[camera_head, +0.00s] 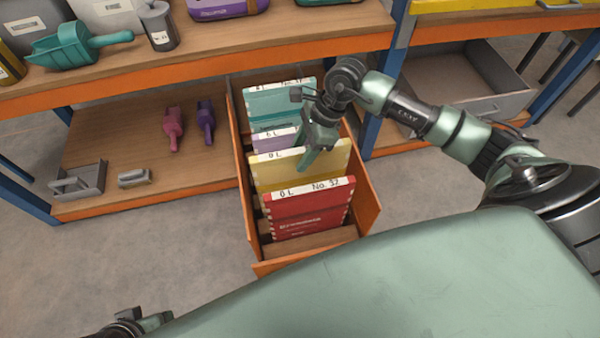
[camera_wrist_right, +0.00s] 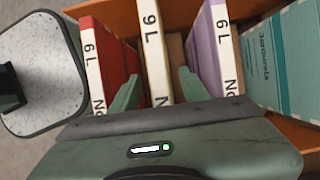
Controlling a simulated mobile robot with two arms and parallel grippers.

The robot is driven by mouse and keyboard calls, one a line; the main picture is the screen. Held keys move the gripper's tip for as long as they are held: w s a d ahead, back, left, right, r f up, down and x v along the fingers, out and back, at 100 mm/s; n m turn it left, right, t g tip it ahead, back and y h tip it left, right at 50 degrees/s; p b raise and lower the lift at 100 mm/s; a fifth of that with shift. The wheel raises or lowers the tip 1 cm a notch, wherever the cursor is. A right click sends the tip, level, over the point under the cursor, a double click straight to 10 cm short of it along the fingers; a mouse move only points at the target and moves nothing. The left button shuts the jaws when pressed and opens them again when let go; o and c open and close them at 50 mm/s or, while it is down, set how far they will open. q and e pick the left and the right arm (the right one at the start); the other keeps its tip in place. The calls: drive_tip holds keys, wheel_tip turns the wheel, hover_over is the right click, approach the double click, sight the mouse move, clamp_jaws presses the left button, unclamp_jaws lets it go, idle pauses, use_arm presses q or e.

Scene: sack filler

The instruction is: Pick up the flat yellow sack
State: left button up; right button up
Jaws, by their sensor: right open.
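The flat yellow sack (camera_head: 280,176) stands upright in an open orange-sided drawer (camera_head: 368,200), between a red sack (camera_head: 310,212) in front and a lilac sack (camera_head: 268,140) behind. My right gripper (camera_head: 308,158) is over the drawer at the yellow sack's top edge. In the right wrist view, its open fingers (camera_wrist_right: 158,90) lie on either side of the yellow sack (camera_wrist_right: 153,45), one toward the red sack, one toward the lilac. Whether either finger touches the sack cannot be told. Part of my left gripper (camera_head: 140,322) shows at the bottom left edge; its jaws are unclear.
A teal sack (camera_head: 262,108) stands at the drawer's back. The bench top (camera_head: 215,50) above holds a teal scoop (camera_head: 75,46) and a dark canister (camera_head: 160,28). The lower shelf (camera_head: 110,150) holds pink and purple scoops. Bare floor lies left of the drawer.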

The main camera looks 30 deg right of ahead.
drive_tip(key=x, duration=0.3)
clamp_jaws()
drive_tip(key=shift+r, duration=0.1)
idle(1.3)
